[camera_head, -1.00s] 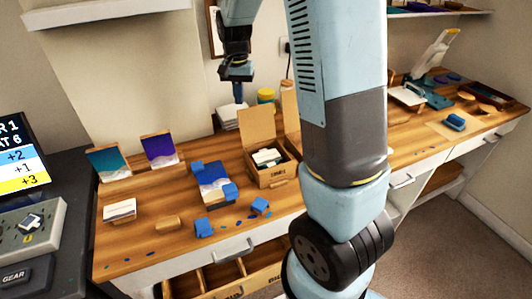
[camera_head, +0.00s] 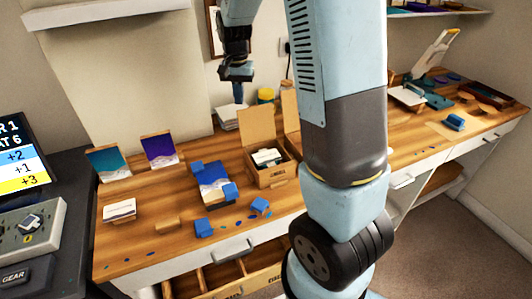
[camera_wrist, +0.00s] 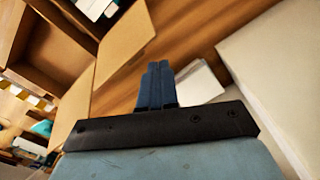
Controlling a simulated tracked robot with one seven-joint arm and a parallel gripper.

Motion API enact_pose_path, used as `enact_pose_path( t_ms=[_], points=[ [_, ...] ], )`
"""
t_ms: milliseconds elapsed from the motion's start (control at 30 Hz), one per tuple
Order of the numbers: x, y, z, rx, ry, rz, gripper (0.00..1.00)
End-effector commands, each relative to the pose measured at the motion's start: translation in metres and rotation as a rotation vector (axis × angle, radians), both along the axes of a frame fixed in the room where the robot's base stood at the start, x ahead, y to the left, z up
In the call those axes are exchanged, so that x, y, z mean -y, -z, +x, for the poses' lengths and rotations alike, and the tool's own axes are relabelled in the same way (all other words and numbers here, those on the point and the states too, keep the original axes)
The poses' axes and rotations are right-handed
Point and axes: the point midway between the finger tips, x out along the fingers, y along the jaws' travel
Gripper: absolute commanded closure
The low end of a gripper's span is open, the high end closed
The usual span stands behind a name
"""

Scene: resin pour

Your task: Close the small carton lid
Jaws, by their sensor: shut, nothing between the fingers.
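The small carton (camera_head: 270,179) is a brown box on the wooden bench, with white and dark items inside. Its lid (camera_head: 257,127) stands open and upright at the back edge. My gripper (camera_head: 238,98) is shut and empty, pointing down behind and to the left of the raised lid, apart from it in the head view. In the wrist view the shut blue fingers (camera_wrist: 156,88) show beside a brown cardboard panel (camera_wrist: 122,45), which looks like the raised lid. Whether they touch it I cannot tell.
A second raised flap (camera_head: 290,112) belongs to a box mostly hidden by my arm. White stacked sheets (camera_head: 228,117) lie behind the small carton. An open drawer (camera_head: 225,275) is below the bench front.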

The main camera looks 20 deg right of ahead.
Motion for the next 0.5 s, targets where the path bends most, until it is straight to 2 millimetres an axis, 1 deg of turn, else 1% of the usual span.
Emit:
enact_pose_path(
  t_ms=[267,500],
  points=[
    [0.000,0.001,0.000,0.000,0.000,0.000,1.00],
    [0.000,0.014,0.000,-0.001,0.000,0.000,1.00]
  ],
)
